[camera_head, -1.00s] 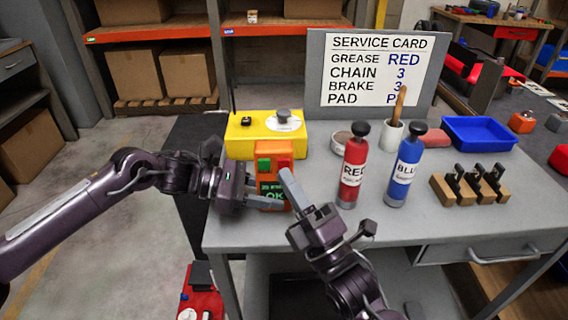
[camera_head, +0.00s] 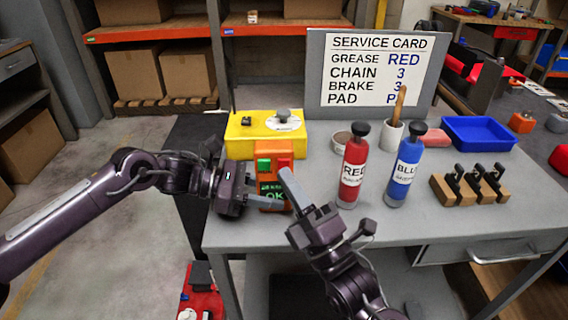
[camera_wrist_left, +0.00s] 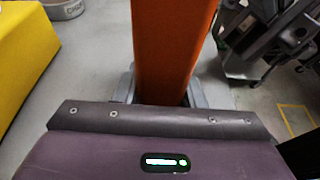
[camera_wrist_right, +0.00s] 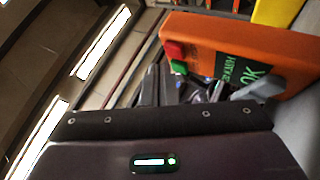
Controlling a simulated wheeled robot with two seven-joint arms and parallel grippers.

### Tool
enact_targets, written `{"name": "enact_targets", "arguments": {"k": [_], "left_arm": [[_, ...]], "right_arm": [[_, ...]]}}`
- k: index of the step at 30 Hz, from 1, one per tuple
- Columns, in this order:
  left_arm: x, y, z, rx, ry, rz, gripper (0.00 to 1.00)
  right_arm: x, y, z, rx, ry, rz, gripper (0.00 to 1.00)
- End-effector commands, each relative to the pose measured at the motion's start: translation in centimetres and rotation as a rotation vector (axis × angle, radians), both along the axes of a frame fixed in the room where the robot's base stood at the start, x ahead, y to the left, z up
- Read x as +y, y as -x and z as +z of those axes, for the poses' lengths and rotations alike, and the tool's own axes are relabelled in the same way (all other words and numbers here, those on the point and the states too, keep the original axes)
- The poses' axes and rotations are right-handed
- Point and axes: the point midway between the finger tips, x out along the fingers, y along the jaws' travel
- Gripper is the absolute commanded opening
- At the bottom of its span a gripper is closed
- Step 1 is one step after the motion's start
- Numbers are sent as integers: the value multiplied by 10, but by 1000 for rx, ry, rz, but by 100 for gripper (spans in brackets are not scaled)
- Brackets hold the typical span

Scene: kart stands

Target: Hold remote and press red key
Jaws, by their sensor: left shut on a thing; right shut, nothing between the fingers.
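The orange remote (camera_head: 272,150) stands upright at the table's left edge, with a green key (camera_head: 264,163), a red key (camera_head: 284,163) and a dark display reading OK in green. My left gripper (camera_head: 266,203) is shut around its lower part; the left wrist view shows the orange body (camera_wrist_left: 168,50) between the fingers. My right gripper (camera_head: 286,174) is shut and empty, its tip just below the red key in the head view. In the right wrist view the red key (camera_wrist_right: 174,50) and green key (camera_wrist_right: 178,67) show; I cannot tell whether the tip touches the remote.
A yellow box (camera_head: 240,140) with a grey knob stands behind the remote. A red bottle (camera_head: 352,175) and a blue bottle (camera_head: 404,175) stand to the right. The service card (camera_head: 375,70) is at the back.

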Motion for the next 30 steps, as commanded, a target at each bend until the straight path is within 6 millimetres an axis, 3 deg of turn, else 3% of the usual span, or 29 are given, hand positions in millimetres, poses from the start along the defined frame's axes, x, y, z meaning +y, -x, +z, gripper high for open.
{"name": "enact_targets", "arguments": {"k": [30], "left_arm": [[0, 0, -1, 2, -1, 1, 16]], "right_arm": [[0, -12, 0, 0, 0, 0, 0]]}}
